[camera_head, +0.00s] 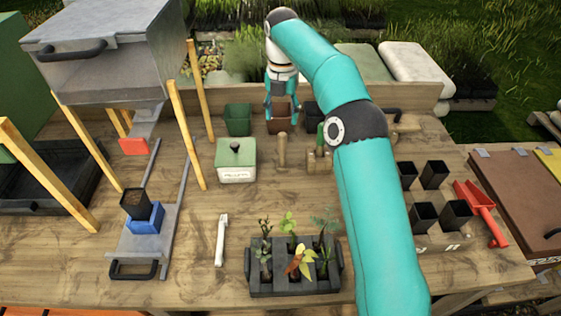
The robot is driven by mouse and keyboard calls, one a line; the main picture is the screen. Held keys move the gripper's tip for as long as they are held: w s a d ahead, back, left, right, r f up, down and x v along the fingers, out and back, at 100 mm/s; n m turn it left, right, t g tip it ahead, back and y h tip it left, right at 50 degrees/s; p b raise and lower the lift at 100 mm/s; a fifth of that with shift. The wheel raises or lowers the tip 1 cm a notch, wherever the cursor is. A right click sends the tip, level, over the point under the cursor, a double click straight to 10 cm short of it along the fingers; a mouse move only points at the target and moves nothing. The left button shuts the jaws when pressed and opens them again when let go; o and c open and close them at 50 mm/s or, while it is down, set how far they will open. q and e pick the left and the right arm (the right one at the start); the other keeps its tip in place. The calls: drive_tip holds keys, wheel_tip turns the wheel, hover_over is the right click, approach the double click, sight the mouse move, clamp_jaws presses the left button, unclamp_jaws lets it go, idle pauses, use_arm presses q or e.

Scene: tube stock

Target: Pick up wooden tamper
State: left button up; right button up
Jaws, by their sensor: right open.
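The wooden tamper (282,150) looks like a light brown upright wooden peg and stands on the table behind the middle. My right gripper (282,108) points down with its fingers spread and empty, at the back of the table. In the picture it is just above the tamper, over a brown square pot (281,124) that shows between and below its fingers. I cannot tell whether the fingers touch the pot. The tamper is apart from the fingers. My left gripper is out of view.
A green pot (238,120) and a lidded green-and-white box (236,162) stand left of the tamper. A block with a green-handled tool (319,150) stands close on its right. A dark tray of seedlings (295,281) is in front. My right arm hides part of the table.

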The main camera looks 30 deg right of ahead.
sight(282, 142)
wheel_tip(282, 142, down, 5)
drive_tip(key=shift+r, duration=0.2)
drive_tip(key=shift+s+a+f, duration=0.1)
drive_tip(key=shift+f, duration=2.8)
clamp_jaws()
